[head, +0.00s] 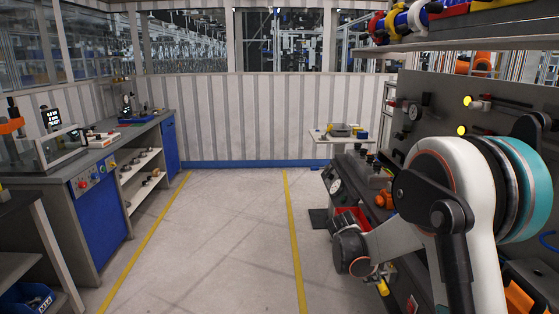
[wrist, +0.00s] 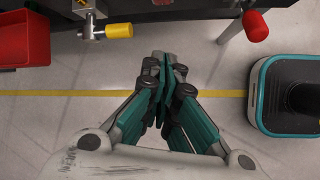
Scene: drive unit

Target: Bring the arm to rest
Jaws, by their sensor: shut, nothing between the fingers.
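My gripper (wrist: 164,78) shows in the wrist view with its teal and dark fingers drawn together, shut and empty. It hangs over the pale floor (wrist: 225,125), apart from the things around it. In the head view my arm, white with a teal band, is bent at the right, in front of the workbench (head: 438,95). I cannot make out the gripper's fingers there.
The wrist view shows a red bin (wrist: 22,40), a yellow-capped fitting (wrist: 118,31) and a red knob (wrist: 255,26) along the bench edge. A blue-fronted counter (head: 88,232) stands at left. The aisle floor (head: 218,225) between yellow lines is clear.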

